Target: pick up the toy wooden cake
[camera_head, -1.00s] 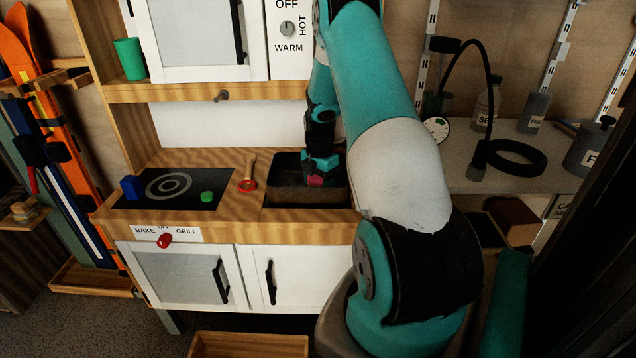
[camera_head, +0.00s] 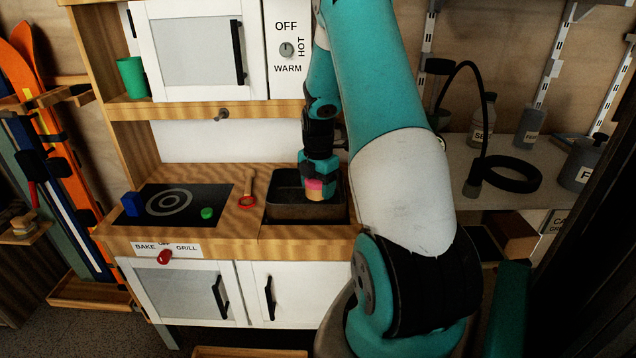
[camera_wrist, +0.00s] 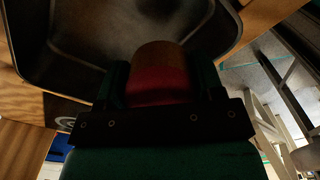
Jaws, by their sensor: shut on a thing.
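The toy cake (camera_head: 315,188) is a small block with a pink upper part and a tan lower part. My gripper (camera_head: 318,178) points down over the dark sink basin (camera_head: 282,207) and is shut on the cake. In the wrist view the cake (camera_wrist: 160,70) shows red and brown between the two dark green fingers (camera_wrist: 162,88). The basin (camera_wrist: 85,50) lies beyond it. The cake's lower end shows in the head view, at about the height of the basin's rim; I cannot tell its exact clearance.
A wooden-handled tool with a red end (camera_head: 247,190) lies left of the sink. A blue block (camera_head: 131,205) and a green disc (camera_head: 207,213) are on the hob (camera_head: 170,228). A shelf (camera_head: 190,110) with a green cup (camera_head: 131,77) and a hook (camera_head: 222,115) is above.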

